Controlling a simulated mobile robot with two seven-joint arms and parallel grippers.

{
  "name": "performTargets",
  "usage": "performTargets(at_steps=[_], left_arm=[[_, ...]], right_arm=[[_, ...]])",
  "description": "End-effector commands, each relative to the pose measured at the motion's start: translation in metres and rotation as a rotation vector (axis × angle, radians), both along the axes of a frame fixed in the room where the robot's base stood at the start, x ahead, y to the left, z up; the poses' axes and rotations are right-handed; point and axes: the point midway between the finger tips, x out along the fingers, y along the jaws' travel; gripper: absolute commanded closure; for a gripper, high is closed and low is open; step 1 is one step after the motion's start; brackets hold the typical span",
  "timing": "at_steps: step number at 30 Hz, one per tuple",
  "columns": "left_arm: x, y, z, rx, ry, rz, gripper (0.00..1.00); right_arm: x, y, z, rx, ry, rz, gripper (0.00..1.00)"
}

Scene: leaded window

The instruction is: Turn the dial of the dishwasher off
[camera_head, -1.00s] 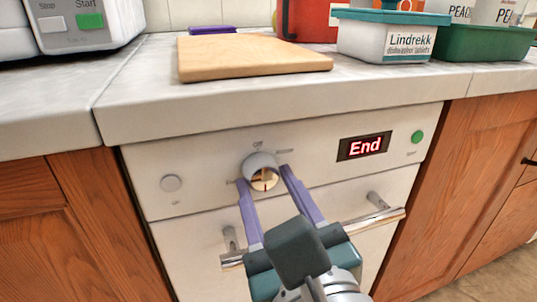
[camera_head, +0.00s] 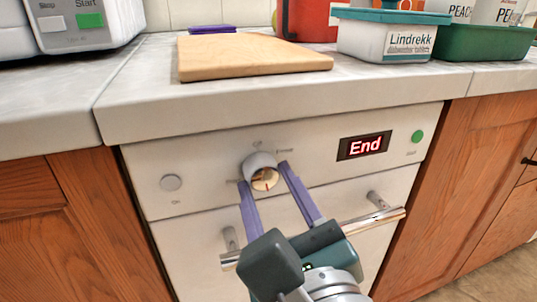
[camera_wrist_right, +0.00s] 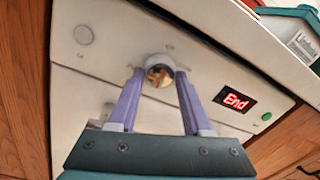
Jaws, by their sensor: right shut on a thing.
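The dishwasher's dial (camera_head: 262,173) is a round white knob with a shiny face and a small reddish mark, on the front panel (camera_head: 215,178). It also shows in the right wrist view (camera_wrist_right: 159,72). My right gripper (camera_head: 264,172) has its two purple fingers on either side of the dial, shut on it. In the wrist view its fingertips (camera_wrist_right: 159,70) touch the dial's sides. A red "End" shows on the dark display (camera_head: 364,146). The small printing around the dial is too blurred to read fully. My left gripper is not in view.
A round button (camera_head: 171,182) is left of the dial and a green button (camera_head: 417,137) is at the far right of the panel. A metal bar handle (camera_head: 376,219) runs below. The worktop (camera_head: 130,110) overhangs above, with a wooden board (camera_head: 250,57) and a Lindrekk tub (camera_head: 388,38).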

Motion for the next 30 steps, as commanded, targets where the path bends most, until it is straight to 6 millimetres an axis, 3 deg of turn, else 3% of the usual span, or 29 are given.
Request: performTargets(at_steps=[30], left_arm=[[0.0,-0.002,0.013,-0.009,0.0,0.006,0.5]], right_arm=[[0.001,-0.002,0.001,-0.913,-0.297,0.0,1.0]])
